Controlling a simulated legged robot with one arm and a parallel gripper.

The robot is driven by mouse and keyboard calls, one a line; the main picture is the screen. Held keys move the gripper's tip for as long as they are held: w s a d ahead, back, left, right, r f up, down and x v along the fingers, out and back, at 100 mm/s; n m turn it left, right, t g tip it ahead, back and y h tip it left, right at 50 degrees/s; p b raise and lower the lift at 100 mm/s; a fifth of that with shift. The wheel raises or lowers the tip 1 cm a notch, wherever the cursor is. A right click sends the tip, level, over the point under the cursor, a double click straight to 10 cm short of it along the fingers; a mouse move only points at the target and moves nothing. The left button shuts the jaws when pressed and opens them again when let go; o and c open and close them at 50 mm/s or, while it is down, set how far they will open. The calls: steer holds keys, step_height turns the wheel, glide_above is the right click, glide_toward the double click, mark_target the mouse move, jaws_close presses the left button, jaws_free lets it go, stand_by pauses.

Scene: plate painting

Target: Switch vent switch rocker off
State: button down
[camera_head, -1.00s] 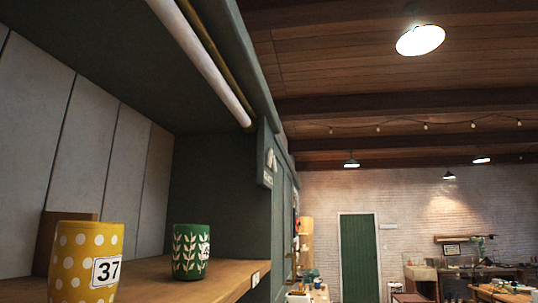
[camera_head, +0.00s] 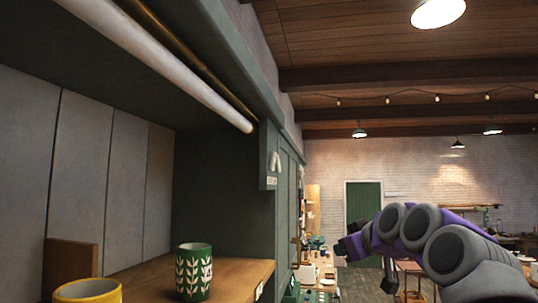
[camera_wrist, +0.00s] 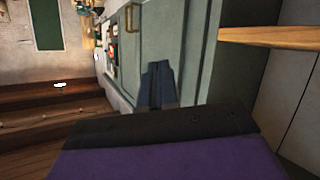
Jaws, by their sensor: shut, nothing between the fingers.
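A small white switch rocker (camera_head: 275,160) sits on the grey-green upright at the front end of the shelf cabinet, above a small label too small to read. Whether it is on or off cannot be told. My gripper (camera_head: 343,248) is at the left end of my purple and grey arm, to the right of and lower in the picture than the switch, apart from it. In the wrist view, my gripper's dark fingers (camera_wrist: 157,85) are together and empty, in front of a grey-green cabinet face. I cannot make out the switch in that view.
A green leaf-patterned cup (camera_head: 193,272) and a yellow cup (camera_head: 88,291) stand on the wooden shelf (camera_head: 240,275). A white tube (camera_head: 165,65) runs under the cabinet top. A cluttered bench (camera_head: 318,270) lies beyond the cabinet. Open room lies to the right.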

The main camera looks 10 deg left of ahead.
mark_target(273, 161)
steer(key=shift+s+a+r+n+t+y+p, duration=0.6)
steer(key=shift+r+n+y+p, duration=1.2)
steer(key=shift+r, duration=3)
steer(key=shift+s+a+r+n+t+y+p, duration=0.65)
steer(key=shift+r+n+y, duration=1.3)
steer(key=shift+r, duration=2.8)
steer(key=a+r+h+p, duration=0.1)
steer(key=a, duration=0.9)
steer(key=shift+w+n, duration=0.35)
steer(key=shift+n, duration=0.1)
steer(key=shift+d+r, duration=0.1)
steer(key=shift+d, duration=0.25)
steer(key=shift+a+p, duration=0.25)
steer(key=shift+p, duration=0.05)
steer(key=shift+s+a+r, duration=0.1)
steer(key=shift+s+a, duration=0.05)
steer(key=shift+a, duration=0.1)
